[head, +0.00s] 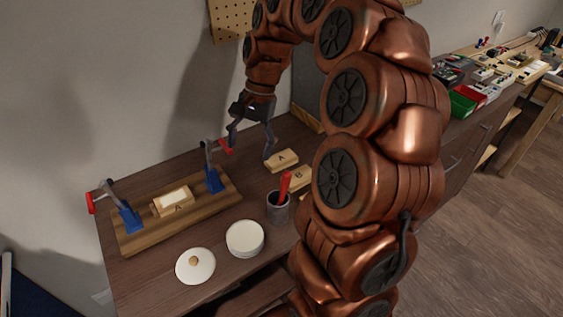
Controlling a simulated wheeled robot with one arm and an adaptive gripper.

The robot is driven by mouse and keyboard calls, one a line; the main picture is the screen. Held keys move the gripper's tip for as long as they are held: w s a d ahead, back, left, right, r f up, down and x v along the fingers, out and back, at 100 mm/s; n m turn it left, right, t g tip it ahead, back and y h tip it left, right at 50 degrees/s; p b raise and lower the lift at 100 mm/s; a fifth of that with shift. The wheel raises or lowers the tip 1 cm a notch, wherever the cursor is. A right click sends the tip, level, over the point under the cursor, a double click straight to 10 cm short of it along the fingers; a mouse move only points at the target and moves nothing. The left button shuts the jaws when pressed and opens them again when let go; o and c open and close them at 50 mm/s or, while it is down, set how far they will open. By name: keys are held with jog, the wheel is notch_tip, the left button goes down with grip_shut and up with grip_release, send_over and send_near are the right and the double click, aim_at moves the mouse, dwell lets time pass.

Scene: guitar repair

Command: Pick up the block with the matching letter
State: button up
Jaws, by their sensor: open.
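A light wooden block marked A (282,161) lies on the dark workbench, just right of my gripper. A second wooden block, marked B (299,179), lies nearer and to the right, partly hidden behind my arm. At the left, a wooden clamping board (130,237) holds a piece with a pale top (174,199); the small letter on its front looks like an A, but is hard to read. My gripper (250,151) is open and empty, pointing down above the bench. Its right fingertip appears close to the A block; I cannot tell whether they touch.
Blue clamps with red handles (213,178) stand on the board's ends. A grey cup (278,212) with a red-handled tool, a white round container (245,239) and a white lid (195,266) stand in front. Red and green bins (463,101) are far right.

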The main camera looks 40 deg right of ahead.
jog(key=w+d+f+m, duration=0.3)
jog(key=d+m, duration=0.1)
jog(key=d, duration=0.4)
jog(key=m+t+b, duration=0.1)
jog(key=m, duration=0.2)
send_near(282, 157)
jog(key=shift+a+f+y, duration=0.25)
jog(key=shift+f+y, duration=0.15)
jog(key=shift+f, duration=0.25)
jog(key=shift+p+x, duration=1.05)
jog(key=shift+x, duration=2.3)
jog(key=shift+f, duration=0.5)
jog(key=shift+f, duration=0.25)
jog(key=c, duration=1.3)
